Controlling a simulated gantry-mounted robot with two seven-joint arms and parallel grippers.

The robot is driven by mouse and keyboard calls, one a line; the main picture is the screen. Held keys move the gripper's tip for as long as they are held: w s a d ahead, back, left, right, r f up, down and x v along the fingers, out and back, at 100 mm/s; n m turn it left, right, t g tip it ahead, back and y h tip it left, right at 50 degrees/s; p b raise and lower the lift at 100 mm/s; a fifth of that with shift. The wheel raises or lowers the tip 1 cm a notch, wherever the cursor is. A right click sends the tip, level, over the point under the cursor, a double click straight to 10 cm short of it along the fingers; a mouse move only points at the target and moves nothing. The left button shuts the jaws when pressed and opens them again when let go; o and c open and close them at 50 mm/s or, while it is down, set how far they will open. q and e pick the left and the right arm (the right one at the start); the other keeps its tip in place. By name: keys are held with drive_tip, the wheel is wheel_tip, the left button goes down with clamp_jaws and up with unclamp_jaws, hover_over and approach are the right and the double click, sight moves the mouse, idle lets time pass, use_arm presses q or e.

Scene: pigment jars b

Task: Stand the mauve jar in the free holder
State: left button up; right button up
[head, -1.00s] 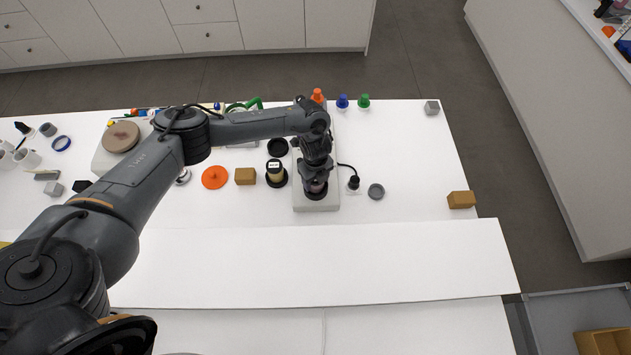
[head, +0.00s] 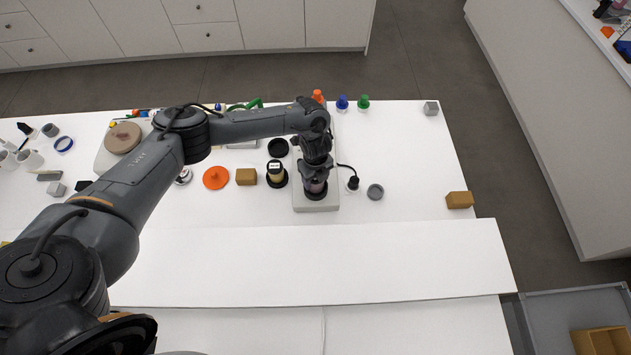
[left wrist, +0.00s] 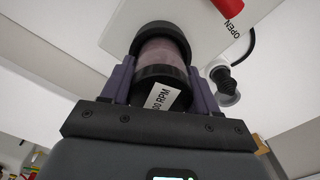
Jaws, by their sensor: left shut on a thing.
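The mauve jar (head: 316,186) stands upright over the pale base plate (head: 302,204). Its mauve body with dark ends also shows in the left wrist view (left wrist: 162,51). My left gripper (head: 316,178) is shut on it, with one finger on each side in the wrist view (left wrist: 160,78). A dark ring shows around the jar's foot; I cannot tell whether it is part of the jar or a holder. An empty-looking black round holder (head: 278,148) lies left of the plate. My right gripper is not in view.
A black plug with a cable (head: 353,183) and a grey disc (head: 375,191) lie right of the plate. The table front is clear.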

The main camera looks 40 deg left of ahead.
use_arm(q)
drive_tip(key=shift+r, duration=0.25)
drive_tip(key=shift+r+p, duration=1.3)
drive_tip(key=shift+p, duration=0.05)
